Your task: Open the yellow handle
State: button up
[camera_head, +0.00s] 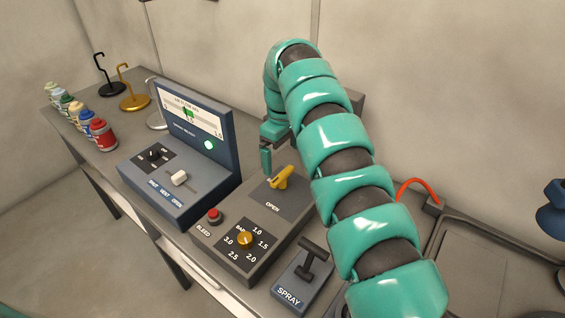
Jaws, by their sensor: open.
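The yellow handle (281,178) sits on a dark plate marked OPEN, on top of a grey control box (219,242). It is tilted, its upper end pointing up and to the right. My gripper (268,157), at the end of the teal arm, is just behind and to the left of the handle in the picture. It looks apart from the handle and holds nothing that I can see. One finger shows clearly, pointing down; the other is mostly hidden. The jaws are open.
A blue gauge console (178,177) stands close on the left. The same grey box carries a red BLEED button (214,215) and an orange BAR knob (245,239). A SPRAY lever (313,262) is in front. Several spray cans (103,135) and hook stands (133,101) are at the far left.

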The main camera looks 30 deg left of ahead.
aim_at(282, 174)
notch_tip(282, 174, up, 11)
jog(key=p, duration=0.9)
jog(key=shift+s, duration=0.1)
